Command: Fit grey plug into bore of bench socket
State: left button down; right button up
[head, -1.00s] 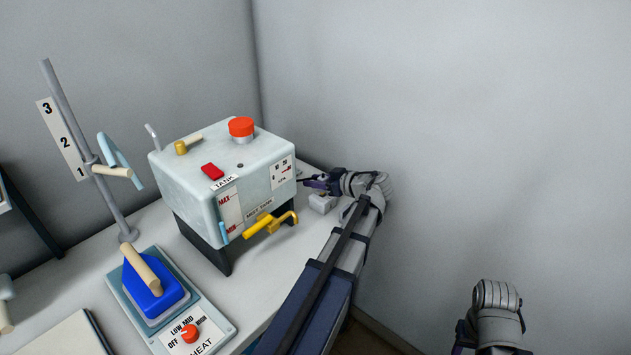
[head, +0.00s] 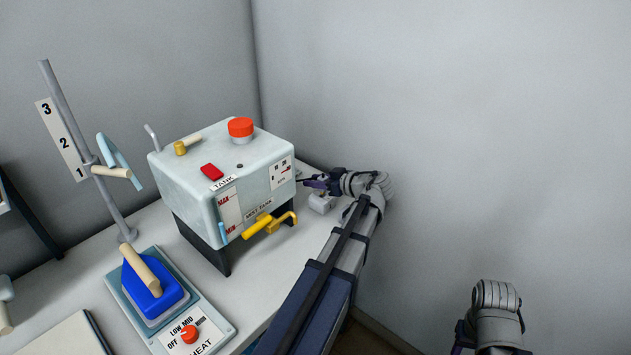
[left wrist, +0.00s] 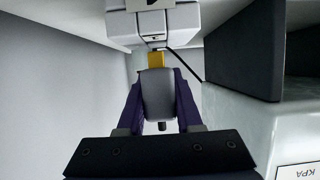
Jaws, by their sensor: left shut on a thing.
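My left gripper (head: 314,184) is at the back right of the bench, just past the tank machine. In the left wrist view, its purple fingers (left wrist: 158,105) are shut on the grey plug (left wrist: 157,90). A yellow piece (left wrist: 156,60) shows at the plug's far end, in line with the white bench socket (left wrist: 163,25). The socket also shows in the head view (head: 322,204), small and right below the gripper. I cannot tell whether the plug's end is inside the bore. My right gripper (head: 463,345) is at the bottom edge, mostly cut off.
The tank machine (head: 225,180), with a red knob and yellow tap, stands close left of the left gripper. A blue iron (head: 155,285) sits on its heat base at the front. A pole (head: 90,150) stands farther left. The wall is close on the right.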

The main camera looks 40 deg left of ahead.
pick_arm(q)
jog(key=shift+f+b, duration=0.35)
dwell(0.5)
jog(key=c, duration=0.9)
grip_release()
jog(key=shift+o, duration=0.2)
jog(key=o, duration=0.5)
jog(key=shift+o, duration=0.4)
jog(key=shift+o, duration=1.4)
jog(key=shift+r, duration=0.15)
